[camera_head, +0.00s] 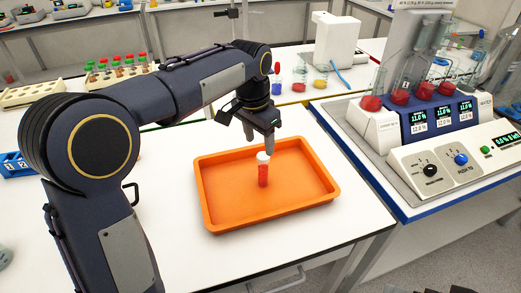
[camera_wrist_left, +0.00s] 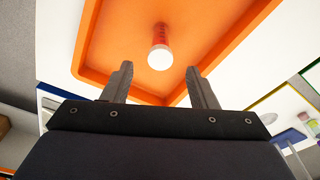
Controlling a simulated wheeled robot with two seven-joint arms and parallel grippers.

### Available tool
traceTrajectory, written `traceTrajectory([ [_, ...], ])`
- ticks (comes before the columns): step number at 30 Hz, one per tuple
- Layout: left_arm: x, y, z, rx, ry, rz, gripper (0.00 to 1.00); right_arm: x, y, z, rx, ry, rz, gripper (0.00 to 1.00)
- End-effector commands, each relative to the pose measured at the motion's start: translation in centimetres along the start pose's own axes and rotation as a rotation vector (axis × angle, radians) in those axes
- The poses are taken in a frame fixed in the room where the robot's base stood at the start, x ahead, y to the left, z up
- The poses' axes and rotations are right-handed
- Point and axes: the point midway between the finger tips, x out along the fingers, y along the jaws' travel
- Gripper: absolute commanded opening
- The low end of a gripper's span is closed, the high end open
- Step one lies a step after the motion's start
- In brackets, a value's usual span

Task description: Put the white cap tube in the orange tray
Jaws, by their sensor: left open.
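The white cap tube (camera_head: 263,171) has a red body and a white cap. It stands upright in the orange tray (camera_head: 223,213), near its middle. My left gripper (camera_head: 259,141) is just above and behind the tube in the head view, and its jaws are open. In the left wrist view the tube (camera_wrist_left: 160,46) shows beyond and between the two open fingertips (camera_wrist_left: 158,78), apart from them. The orange tray (camera_wrist_left: 95,45) fills much of that view. My right gripper does not show.
A rack with several coloured-cap tubes (camera_head: 118,72) stands at the back left. Beakers with coloured liquids (camera_head: 299,83) stand behind the tray. A device with dials and displays (camera_head: 440,165) is on the right bench. White table surface is clear in front of the tray.

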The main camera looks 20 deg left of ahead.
Motion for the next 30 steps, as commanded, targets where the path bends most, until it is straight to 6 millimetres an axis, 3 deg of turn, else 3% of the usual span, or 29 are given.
traceTrajectory([
  [3,-2.8,0.0,-0.1,0.001,0.003,-0.001,0.53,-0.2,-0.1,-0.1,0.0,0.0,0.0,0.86],
  [9,-5.7,0.0,0.0,0.0,0.001,-0.001,0.53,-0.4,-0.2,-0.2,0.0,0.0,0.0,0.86],
  [19,-6.7,-0.3,0.8,-0.017,0.011,0.011,0.53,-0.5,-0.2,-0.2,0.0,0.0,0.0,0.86],
  [23,-6.7,-0.9,4.1,-0.083,0.056,0.055,0.53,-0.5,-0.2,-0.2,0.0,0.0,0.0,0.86],
  [30,-5.6,0.3,13.4,-0.279,0.198,0.154,0.53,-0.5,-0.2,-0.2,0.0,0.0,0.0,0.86],
])
